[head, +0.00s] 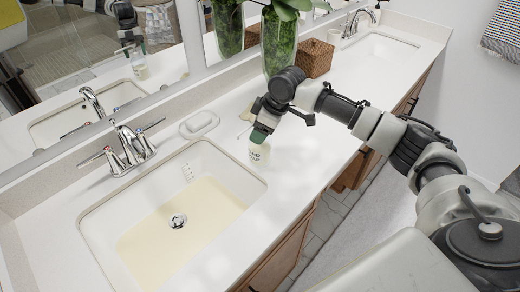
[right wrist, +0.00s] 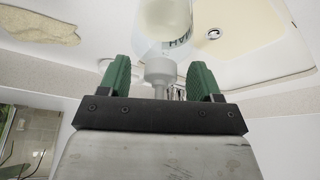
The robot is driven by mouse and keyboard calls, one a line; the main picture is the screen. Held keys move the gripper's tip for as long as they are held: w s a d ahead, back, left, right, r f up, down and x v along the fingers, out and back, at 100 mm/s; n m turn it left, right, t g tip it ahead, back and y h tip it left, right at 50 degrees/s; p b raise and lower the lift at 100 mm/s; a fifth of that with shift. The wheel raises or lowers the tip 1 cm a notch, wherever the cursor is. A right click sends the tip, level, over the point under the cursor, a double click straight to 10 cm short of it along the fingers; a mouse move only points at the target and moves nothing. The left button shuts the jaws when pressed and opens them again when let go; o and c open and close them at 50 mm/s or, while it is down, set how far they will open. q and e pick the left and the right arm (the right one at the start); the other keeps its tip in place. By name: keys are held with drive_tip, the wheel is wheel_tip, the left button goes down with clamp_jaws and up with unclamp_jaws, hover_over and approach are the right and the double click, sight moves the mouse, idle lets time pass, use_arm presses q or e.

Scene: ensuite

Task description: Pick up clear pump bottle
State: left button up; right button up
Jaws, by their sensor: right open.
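The clear pump bottle (head: 259,156) stands upright on the white counter, just right of the near sink, with dark lettering on its front. My right gripper (head: 262,131) is over its top, pointing down, and hides the pump in the head view. In the right wrist view, the bottle's body (right wrist: 167,25) shows beyond the open green fingers of my right gripper (right wrist: 159,80). The grey pump top (right wrist: 160,70) lies between the fingers, with gaps visible on both sides. My left gripper is not in view.
The near sink (head: 195,215) with its chrome faucet (head: 130,148) is left of the bottle. A white soap dish (head: 199,124) sits behind the sink. A green-filled vase (head: 279,45) and a brown woven box (head: 314,58) stand farther back. The counter right of the bottle is clear.

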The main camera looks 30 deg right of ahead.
drive_tip(key=shift+r, duration=0.1)
clamp_jaws()
idle(0.4)
